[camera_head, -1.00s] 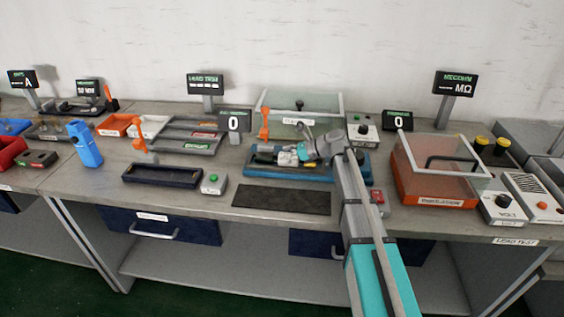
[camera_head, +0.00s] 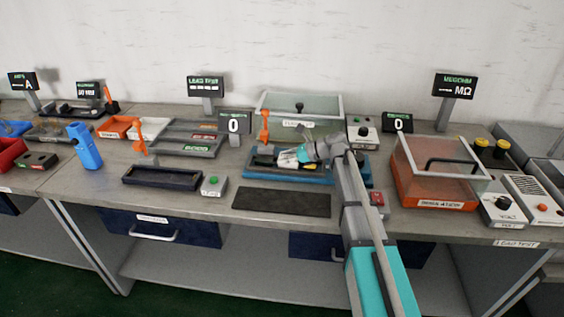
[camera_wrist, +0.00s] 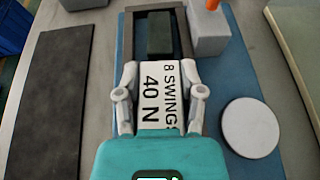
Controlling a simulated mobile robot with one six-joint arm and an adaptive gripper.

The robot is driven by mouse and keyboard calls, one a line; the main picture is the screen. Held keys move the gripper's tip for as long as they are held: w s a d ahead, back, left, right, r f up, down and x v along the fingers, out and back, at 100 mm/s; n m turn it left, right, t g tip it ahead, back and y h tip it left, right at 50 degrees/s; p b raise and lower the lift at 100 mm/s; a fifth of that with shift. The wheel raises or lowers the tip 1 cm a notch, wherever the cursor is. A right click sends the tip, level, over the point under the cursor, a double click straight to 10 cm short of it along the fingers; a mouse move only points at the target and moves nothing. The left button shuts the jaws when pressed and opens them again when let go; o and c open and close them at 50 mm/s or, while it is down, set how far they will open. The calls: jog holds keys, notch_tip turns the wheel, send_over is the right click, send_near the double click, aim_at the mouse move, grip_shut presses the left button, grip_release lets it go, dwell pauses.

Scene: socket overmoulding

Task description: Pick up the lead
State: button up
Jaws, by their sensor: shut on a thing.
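My gripper (camera_wrist: 160,80) is over the blue fixture (camera_head: 262,181) in the middle of the bench. In the wrist view its two grey fingers stand on either side of a white plate lettered "8 SWINGS 40 N" (camera_wrist: 160,100). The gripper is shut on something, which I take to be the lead. The lead's own outline cannot be made out, as the fingers, teal palm and plate cover that spot. In the head view the gripper (camera_head: 303,155) is at the fixture's dark cradle, with the white plate beside it.
An orange upright lever (camera_head: 264,128) stands at the fixture's back left. A dark mat (camera_head: 282,201) lies in front. A glass-lidded box (camera_head: 300,103) stands behind, and an orange box with a clear cover (camera_head: 432,190) to the right. A round white disc (camera_wrist: 251,128) lies on the fixture.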

aim_at(284, 157)
jog(key=shift+r, duration=0.15)
notch_tip(284, 157, up, 3)
jog(key=p, duration=0.3)
jog(key=s+a+r+p, duration=0.6)
jog(key=s+r+p, duration=0.3)
jog(key=s, duration=0.3)
jog(key=shift+s+a+r+p, duration=0.15)
jog(key=shift+s+r+p, duration=0.15)
jog(key=shift+p, duration=0.2)
